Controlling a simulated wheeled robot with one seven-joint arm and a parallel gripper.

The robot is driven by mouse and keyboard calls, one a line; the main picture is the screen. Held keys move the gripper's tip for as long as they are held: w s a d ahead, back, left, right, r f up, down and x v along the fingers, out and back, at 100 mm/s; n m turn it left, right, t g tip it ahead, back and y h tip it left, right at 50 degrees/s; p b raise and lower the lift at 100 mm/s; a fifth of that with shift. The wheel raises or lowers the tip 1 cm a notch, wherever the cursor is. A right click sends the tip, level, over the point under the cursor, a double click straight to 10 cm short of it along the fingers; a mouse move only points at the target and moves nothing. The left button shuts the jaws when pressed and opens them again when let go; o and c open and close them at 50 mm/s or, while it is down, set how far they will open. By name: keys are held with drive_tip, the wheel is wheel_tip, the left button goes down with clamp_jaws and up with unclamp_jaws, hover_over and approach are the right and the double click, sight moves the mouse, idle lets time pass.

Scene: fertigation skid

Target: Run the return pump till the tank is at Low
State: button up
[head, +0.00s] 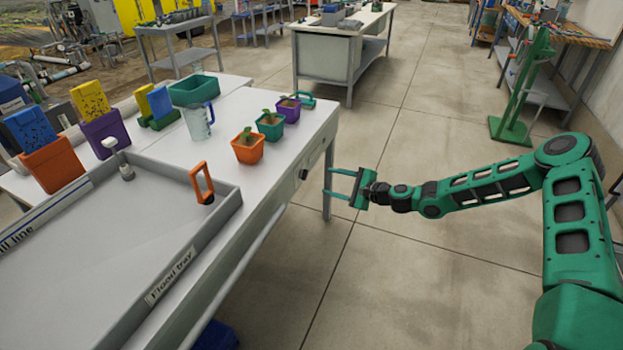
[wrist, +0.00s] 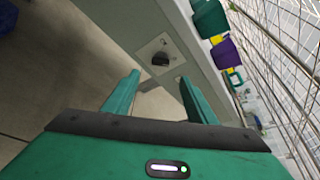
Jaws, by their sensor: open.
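A black rotary knob (head: 304,174) sits on the front face of the white bench. In the wrist view the knob (wrist: 160,58) is on a light square plate (wrist: 150,48), just beyond my fingertips. My gripper (head: 328,182) is open and empty, its fingers pointing at the bench front, to the right of the knob and apart from it. The two green fingers show in the wrist view (wrist: 160,79) with the knob between and ahead of them. The grey flood tray (head: 165,262) lies on the bench.
Potted seedlings in orange (head: 248,150), teal (head: 270,127) and purple (head: 288,110) pots stand near the bench edge above the knob. A clear jug (head: 197,122) stands behind them. A blue object (head: 215,336) is partly hidden below the bench.

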sight(304, 175)
drive_tip(key=x, duration=1)
drive_tip(key=shift+w+a, duration=0.25)
drive_tip(key=c, duration=1.1)
drive_tip(key=shift+f, duration=0.1)
